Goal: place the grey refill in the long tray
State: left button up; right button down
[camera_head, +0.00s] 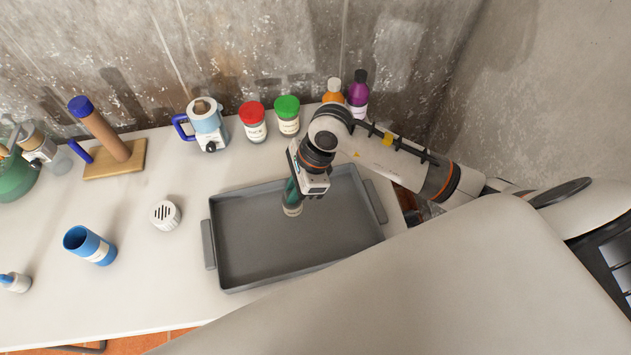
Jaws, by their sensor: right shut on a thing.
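The long tray (226,272) is a dark grey, shallow rectangle with a handle at each end, on the white table. My right gripper (296,197) reaches in from the right and is over the tray's back middle part. It is shut on a dark teal cylinder with a pale grey-beige end (292,211), largely hidden by the gripper. This may be the grey refill; its color and label do not show clearly. Its lower end is over the tray floor, and I cannot tell whether it touches. My left gripper is not in view.
Red-lidded (253,121) and green-lidded (288,115) jars, orange (333,93) and purple (358,92) bottles stand behind the tray. A blue-handled device (208,127), a white slotted piece (165,215) and a blue cup (89,246) are left. The rest of the tray floor is bare.

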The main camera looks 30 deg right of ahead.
aim_at(295, 210)
jog(key=f, duration=0.3)
jog(key=f+p, duration=0.1)
jog(key=f, duration=0.1)
jog(key=shift+a+f, duration=0.15)
jog(key=shift+a, duration=0.2)
notch_tip(295, 210, down, 4)
jog(key=shift+d+r+p, duration=0.1)
jog(key=shift+d+p, duration=0.05)
jog(key=shift+p, duration=0.3)
jog(key=shift+f, duration=0.3)
jog(key=c, duration=1.4)
grip_release()
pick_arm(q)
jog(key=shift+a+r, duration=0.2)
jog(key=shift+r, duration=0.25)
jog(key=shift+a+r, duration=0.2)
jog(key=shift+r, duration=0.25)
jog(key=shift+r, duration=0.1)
pick_arm(e)
jog(key=shift+r, duration=0.1)
jog(key=shift+d+r, duration=0.1)
jog(key=shift+r, duration=0.1)
pick_arm(q)
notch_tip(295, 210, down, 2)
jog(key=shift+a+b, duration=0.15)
jog(key=shift+b, duration=0.9)
pick_arm(e)
jog(key=v, duration=1.1)
jog(key=shift+r, duration=0.3)
